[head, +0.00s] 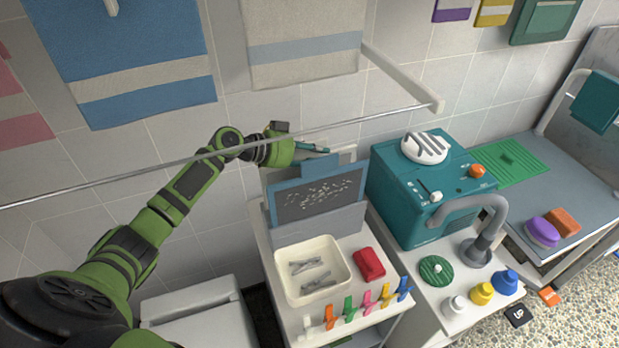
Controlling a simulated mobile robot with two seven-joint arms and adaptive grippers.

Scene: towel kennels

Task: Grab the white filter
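A white round slotted piece (424,148), the thing that best fits the white filter, lies on top of the teal machine (405,205) right of centre. My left gripper (312,148) is to the left of it, near the wall and behind the upper edge of the blue-framed dark panel (318,195). A clear gap separates the gripper from the white piece. Its fingers are small and seen side-on, so their opening is unclear. My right gripper is out of view.
A metal rail (330,127) crosses in front of my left arm, below hanging towels (130,50). A cream tray (283,262) with grey pegs, a red block (369,264) and several coloured clips stand on the white cart. A grey curved pipe (470,203) fronts the machine.

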